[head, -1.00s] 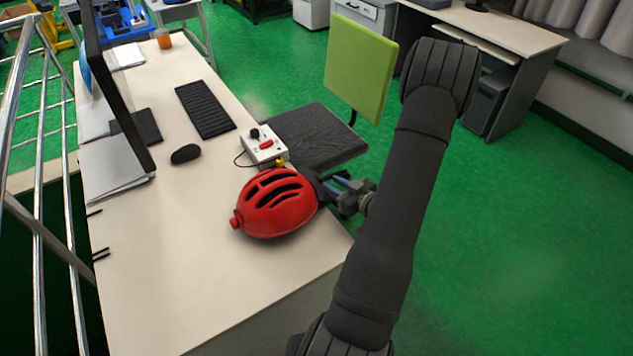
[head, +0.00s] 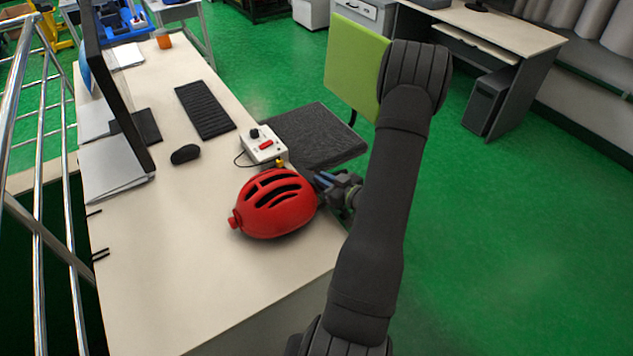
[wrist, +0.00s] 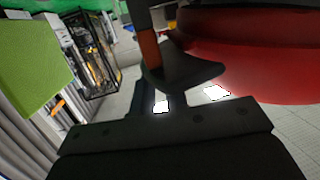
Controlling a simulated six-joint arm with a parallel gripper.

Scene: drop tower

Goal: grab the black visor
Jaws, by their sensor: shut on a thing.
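A red helmet (head: 275,204) with black slots lies on the desk near its right edge; its red shell (wrist: 255,55) fills the upper right of the wrist view. The black visor (wrist: 190,78) shows as a dark curved piece beside the shell in the wrist view. In the head view it is mostly hidden between helmet and gripper. My gripper (head: 326,184) is at the helmet's right side, shut on the visor. The exact contact is hard to make out in the dark wrist view.
A white control box (head: 263,146) with a red button stands just behind the helmet. A mouse (head: 185,154), a keyboard (head: 205,109) and a monitor are farther left and back. A chair (head: 357,62) stands beside the desk. The front of the desk is clear.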

